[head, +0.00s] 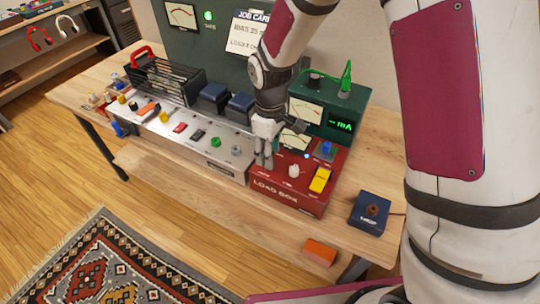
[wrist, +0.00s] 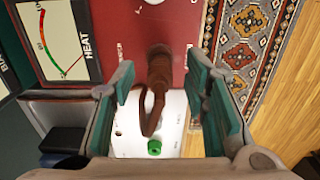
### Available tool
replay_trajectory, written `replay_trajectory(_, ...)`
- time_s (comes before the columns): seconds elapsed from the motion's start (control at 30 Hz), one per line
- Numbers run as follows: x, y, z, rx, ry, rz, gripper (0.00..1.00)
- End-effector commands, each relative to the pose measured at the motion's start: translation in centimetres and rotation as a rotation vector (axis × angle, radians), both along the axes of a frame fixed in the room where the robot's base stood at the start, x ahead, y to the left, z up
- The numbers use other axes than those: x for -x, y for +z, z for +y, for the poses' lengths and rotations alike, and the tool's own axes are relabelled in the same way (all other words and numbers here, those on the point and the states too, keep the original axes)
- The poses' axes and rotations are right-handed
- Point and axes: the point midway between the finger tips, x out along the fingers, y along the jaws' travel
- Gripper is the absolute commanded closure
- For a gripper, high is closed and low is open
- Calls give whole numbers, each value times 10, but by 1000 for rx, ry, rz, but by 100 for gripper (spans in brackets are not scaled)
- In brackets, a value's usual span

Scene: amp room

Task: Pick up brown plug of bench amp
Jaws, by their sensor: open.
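In the head view my gripper (head: 264,160) points down at the left end of the load box (head: 285,201) and hides the plug. The bench amp (head: 193,142), with a silver panel and several knobs, stands left of the load box; its panel also shows in the wrist view (wrist: 128,140).
A green meter unit (head: 354,108) stands behind the load box. A blue box with a brown knob (head: 369,222) and an orange block (head: 319,252) lie to the right on the wooden bench (head: 225,203). The front strip of the bench is mostly clear.

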Motion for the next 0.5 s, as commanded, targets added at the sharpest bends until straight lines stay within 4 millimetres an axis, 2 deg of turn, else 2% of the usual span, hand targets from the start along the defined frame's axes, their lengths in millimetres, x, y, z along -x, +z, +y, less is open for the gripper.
replay_trajectory(0.13, 0, -12, 0, 0, 0, 0, 58)
replay_trajectory(0.37, 0, -13, 0, 0, 0, -1, 58)
replay_trajectory(0.5, 0, -13, 0, 0, 0, -1, 88)
